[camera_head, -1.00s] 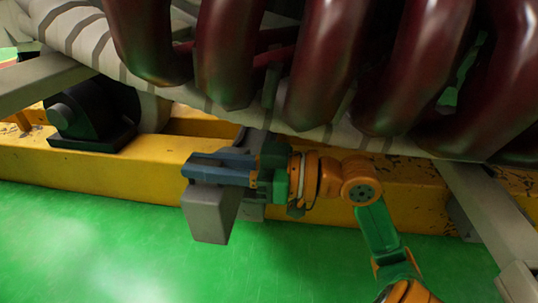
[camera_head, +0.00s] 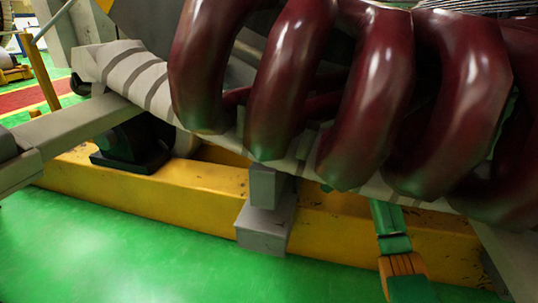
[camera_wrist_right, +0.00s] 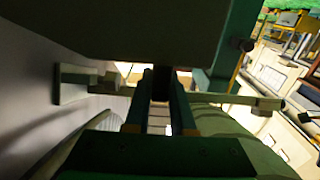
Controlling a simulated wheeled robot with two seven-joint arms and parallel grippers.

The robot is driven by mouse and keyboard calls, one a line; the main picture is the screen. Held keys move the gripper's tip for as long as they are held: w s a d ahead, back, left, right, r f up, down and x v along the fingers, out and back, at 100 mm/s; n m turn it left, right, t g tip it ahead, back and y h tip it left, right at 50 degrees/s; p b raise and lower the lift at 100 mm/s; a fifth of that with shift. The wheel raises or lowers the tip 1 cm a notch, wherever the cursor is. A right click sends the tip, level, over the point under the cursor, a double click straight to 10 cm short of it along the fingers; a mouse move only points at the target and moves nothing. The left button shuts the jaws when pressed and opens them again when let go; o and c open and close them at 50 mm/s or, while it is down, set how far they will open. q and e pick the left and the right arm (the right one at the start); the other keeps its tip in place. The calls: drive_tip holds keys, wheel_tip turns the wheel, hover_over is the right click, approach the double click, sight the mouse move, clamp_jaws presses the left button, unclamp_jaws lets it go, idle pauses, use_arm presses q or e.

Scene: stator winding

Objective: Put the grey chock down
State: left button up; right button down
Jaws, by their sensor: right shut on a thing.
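My right arm rises from the lower right of the head view and passes behind the dark red coils, which hide its gripper. The right wrist view shows the two dark fingers of the right gripper (camera_wrist_right: 163,85) close together. They are shut on a large dark grey block, the grey chock (camera_wrist_right: 110,28), which fills the top of that view. The chock does not show in the head view, and what lies under it cannot be seen. My left gripper is in neither view.
Dark red coils (camera_head: 367,100) hang over the yellow beam (camera_head: 205,205). A grey stepped block (camera_head: 265,228) stands against the beam's front. A black mount (camera_head: 130,150) sits on the beam at left. The green floor (camera_head: 110,250) in front is clear.

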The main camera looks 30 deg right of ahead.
drive_tip(key=shift+w+d+r, duration=0.1)
drive_tip(key=shift+w+d, duration=0.05)
drive_tip(key=shift+d, duration=0.1)
wheel_tip(320, 180, down, 4)
drive_tip(key=b, duration=0.3)
drive_tip(key=shift+w, duration=0.1)
drive_tip(key=shift+r, duration=0.15)
drive_tip(key=c, duration=0.8)
unclamp_jaws()
drive_tip(key=shift+o, duration=0.2)
drive_tip(key=p+v, duration=0.5)
drive_tip(key=v, duration=0.7)
